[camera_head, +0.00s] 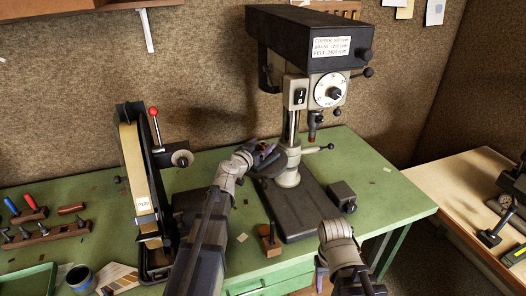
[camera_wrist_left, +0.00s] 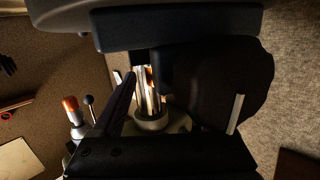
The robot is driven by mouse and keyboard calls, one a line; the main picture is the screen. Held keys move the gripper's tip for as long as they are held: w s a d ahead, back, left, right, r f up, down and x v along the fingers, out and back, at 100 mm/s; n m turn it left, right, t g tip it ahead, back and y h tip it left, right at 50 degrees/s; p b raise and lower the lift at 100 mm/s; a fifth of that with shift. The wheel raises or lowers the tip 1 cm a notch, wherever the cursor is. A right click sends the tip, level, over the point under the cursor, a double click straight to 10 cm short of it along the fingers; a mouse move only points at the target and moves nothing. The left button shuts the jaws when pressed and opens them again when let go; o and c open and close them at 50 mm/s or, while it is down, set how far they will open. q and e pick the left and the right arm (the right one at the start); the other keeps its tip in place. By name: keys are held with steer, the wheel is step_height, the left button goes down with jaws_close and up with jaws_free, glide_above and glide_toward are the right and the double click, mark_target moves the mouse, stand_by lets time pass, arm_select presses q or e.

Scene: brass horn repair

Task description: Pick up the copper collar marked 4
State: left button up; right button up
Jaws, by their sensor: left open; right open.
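I cannot make out a copper collar marked 4 in either view. My left gripper (camera_head: 266,160) is open beside the column (camera_head: 291,125) of the drill press, above its base; no collar shows between its fingers. In the left wrist view the dark open jaws of my left gripper (camera_wrist_left: 178,97) fill much of the picture, with bright metal rods and a round grey collar-like foot (camera_wrist_left: 152,121) behind them. My right gripper (camera_head: 320,274) is open low at the front edge of the bench, mostly hidden by its own wrist.
The drill press (camera_head: 308,40) stands at the back of the green bench (camera_head: 385,190). A belt sander (camera_head: 140,180) with a red-knobbed lever is to the left. A small wooden block with a peg (camera_head: 270,241) sits near the front. Tool racks (camera_head: 45,234) lie far left.

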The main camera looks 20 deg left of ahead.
arm_select(q)
steer(key=shift+w+d+f, duration=0.1)
steer(key=shift+w, duration=0.55)
steer(key=shift+c, duration=0.2)
jaws_close()
